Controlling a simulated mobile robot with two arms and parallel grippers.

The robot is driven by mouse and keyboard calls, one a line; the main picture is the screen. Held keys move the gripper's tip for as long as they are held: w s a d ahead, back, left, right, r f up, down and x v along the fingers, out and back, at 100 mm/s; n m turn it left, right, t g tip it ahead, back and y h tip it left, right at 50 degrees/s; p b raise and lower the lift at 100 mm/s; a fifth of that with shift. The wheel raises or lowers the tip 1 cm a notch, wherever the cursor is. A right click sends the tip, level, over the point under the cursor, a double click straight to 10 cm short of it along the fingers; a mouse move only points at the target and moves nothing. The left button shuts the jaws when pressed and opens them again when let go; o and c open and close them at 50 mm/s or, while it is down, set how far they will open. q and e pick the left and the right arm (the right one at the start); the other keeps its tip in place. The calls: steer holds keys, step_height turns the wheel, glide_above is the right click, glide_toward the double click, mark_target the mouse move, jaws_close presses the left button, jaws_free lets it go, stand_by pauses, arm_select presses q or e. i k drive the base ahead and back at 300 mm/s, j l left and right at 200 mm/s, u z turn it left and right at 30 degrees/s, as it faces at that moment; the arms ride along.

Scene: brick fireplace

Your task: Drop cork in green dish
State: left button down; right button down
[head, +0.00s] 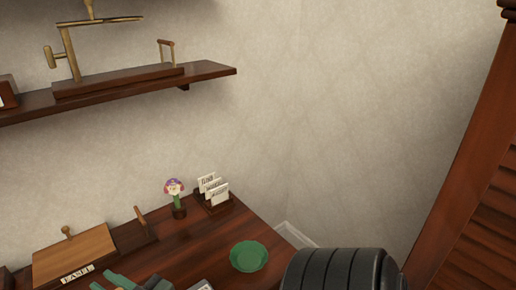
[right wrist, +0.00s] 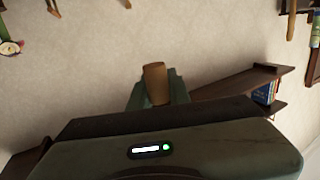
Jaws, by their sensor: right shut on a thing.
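The green dish (head: 249,256) sits near the right end of the dark wooden desk, open side up; no cork shows in it. My right gripper (head: 108,282) is low in the head view, left of the dish and partly cut off by the bottom edge. In the right wrist view its green fingers (right wrist: 158,96) are shut on a brown cork (right wrist: 155,83), which stands out past them. The cork cannot be made out in the head view. My left gripper is not in view.
A card holder (head: 214,192) and a small flower figure (head: 175,197) stand at the desk's back. A wooden box labelled EASEL (head: 75,256) is at the left. A wall shelf (head: 120,94) hangs above. Bare desk shows between the figure and the dish.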

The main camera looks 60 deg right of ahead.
mark_target(255, 260)
steer(key=k+z, duration=0.1)
steer(key=z, duration=1.7)
steer(key=j+z, duration=0.1)
steer(key=j, duration=0.35)
steer(key=k+j+z, duration=0.1)
steer(key=j, duration=0.35)
steer(key=k+j+z, duration=0.1)
steer(key=j, duration=0.35)
